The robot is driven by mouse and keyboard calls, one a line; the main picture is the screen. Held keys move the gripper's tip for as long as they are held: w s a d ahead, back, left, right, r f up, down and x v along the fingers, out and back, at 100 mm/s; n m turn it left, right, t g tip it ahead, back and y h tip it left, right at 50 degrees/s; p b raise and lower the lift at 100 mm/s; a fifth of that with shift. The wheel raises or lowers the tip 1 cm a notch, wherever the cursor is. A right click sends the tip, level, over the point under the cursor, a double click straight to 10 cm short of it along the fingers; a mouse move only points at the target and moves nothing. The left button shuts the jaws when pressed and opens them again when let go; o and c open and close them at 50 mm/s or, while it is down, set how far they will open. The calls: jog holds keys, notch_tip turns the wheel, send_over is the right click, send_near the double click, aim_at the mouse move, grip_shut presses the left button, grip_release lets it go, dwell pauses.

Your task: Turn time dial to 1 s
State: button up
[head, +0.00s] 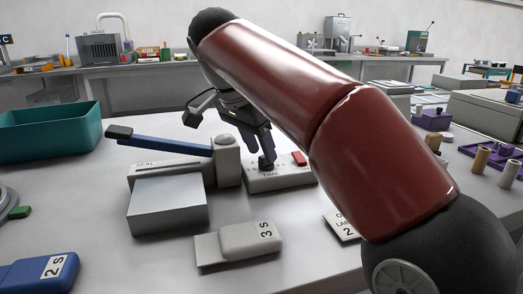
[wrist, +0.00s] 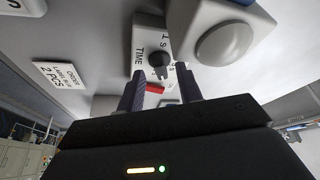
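The time dial (head: 266,163) is a small dark knob on a light grey box (head: 282,181) marked TIME, right of the sealer with the blue lever (head: 165,143). In the wrist view the dial (wrist: 159,62) shows beside the word TIME and a "1 s" mark; its exact setting is too small to read. My gripper (head: 260,150) points down at the dial in the head view. In the wrist view its two fingers (wrist: 160,92) are spread apart, with the dial showing beyond and between them. I cannot tell whether a finger touches the dial.
A grey piece marked "3 s" (head: 240,243) lies in front, and a blue one marked "2 s" (head: 40,272) at front left. A teal bin (head: 50,132) stands at left.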

jog(key=shift+x, duration=0.8)
jog(key=shift+c, duration=0.3)
grip_shut()
